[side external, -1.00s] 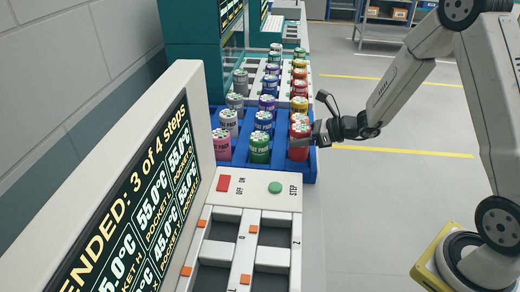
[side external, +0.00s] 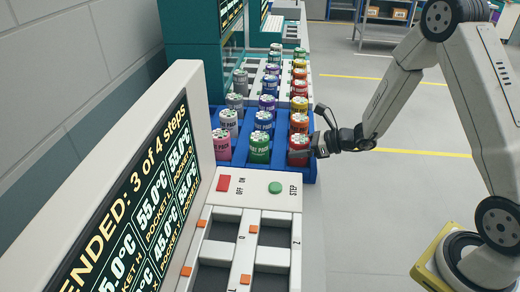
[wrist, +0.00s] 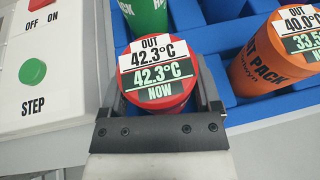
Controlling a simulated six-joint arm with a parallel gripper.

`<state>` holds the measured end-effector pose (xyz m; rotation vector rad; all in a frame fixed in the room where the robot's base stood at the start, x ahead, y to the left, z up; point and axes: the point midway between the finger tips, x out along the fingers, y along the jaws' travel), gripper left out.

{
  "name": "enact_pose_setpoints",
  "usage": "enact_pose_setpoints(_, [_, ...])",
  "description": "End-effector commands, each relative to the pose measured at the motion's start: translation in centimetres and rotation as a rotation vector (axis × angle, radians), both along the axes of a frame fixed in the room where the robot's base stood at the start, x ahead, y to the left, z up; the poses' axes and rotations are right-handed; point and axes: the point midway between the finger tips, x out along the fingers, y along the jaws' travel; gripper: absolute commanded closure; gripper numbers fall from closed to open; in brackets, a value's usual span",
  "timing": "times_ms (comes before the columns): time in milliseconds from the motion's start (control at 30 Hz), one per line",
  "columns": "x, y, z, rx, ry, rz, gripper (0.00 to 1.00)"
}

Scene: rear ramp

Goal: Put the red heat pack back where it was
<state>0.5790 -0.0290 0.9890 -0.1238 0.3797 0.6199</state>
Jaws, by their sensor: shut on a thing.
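The red heat pack (side external: 297,158) stands upright at the near right corner of the blue tray (side external: 310,173). Its top label in the wrist view (wrist: 157,68) reads OUT 42.3°C and NOW 42.3°C. My gripper (side external: 308,150) reaches in from the right and is shut on it; in the wrist view the jaws (wrist: 160,88) flank the pack on both sides. The pack's lower end sits within the tray's near right compartment area, but its base is hidden, so I cannot tell whether it touches the bottom.
An orange pack (side external: 299,123) stands just behind, and a green pack (side external: 259,148) is to the left. More coloured packs fill the tray. The panel with a red button (side external: 224,183) and green STEP button (side external: 275,188) is in front. Free floor lies right.

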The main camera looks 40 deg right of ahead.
Motion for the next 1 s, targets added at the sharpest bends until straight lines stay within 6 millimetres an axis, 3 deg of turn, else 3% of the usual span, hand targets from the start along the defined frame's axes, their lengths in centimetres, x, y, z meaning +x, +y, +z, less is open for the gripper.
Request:
enact_pose_setpoints(33, [0.0, 0.0, -0.1, 0.0, -0.002, 0.0, 1.0])
enact_pose_setpoints(67, [0.0, 0.0, -0.1, -0.001, -0.001, 0.0, 0.13])
enact_pose_setpoints(100, [0.0, 0.0, -0.1, -0.001, -0.001, 0.0, 0.0])
enact_pose_setpoints(567, [-0.1, -0.1, 0.3, 0.0, 0.0, -0.001, 0.0])
enact_pose_setpoints(1000, [-4.4, -3.3, 2.5, -0.001, -0.001, -0.005, 0.0])
